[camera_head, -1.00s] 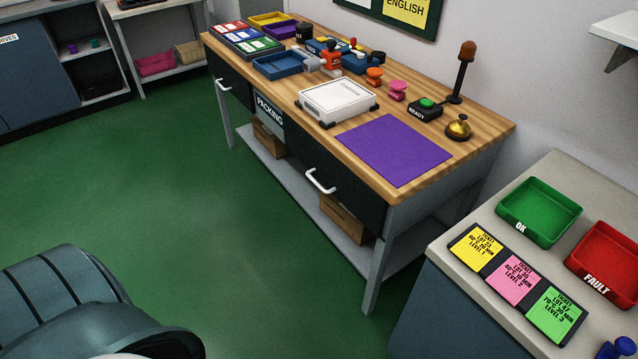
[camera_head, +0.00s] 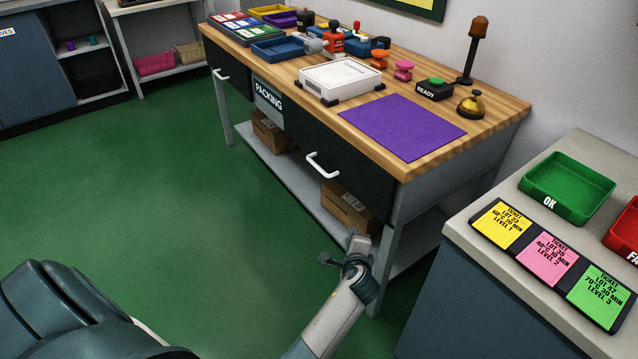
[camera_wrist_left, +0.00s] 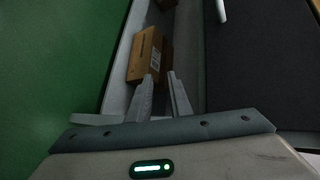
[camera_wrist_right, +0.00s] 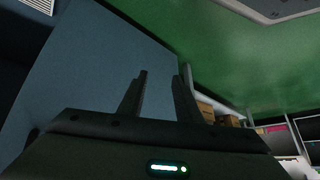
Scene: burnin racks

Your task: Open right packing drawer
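The right packing drawer (camera_head: 350,160) has a dark front under the wooden bench top and looks closed. Its white bar handle (camera_head: 322,166) is empty. In the left wrist view the dark front (camera_wrist_left: 262,65) fills the right side, with the white handle (camera_wrist_left: 221,10) at the top edge. My left gripper (camera_head: 343,249) is below and to the right of the handle, apart from it, near the bench leg. Its fingers (camera_wrist_left: 161,76) are parted with nothing between them. My right gripper (camera_wrist_right: 160,74) is outside the head view; its fingers are parted and empty.
Cardboard boxes (camera_head: 348,208) stand on the bench's lower shelf (camera_head: 295,195). A second drawer (camera_head: 228,80) is at the left, beyond the PACKING sign (camera_head: 268,97). A counter (camera_head: 480,240) with tickets and trays stands at right. Green floor (camera_head: 190,210) in front is clear.

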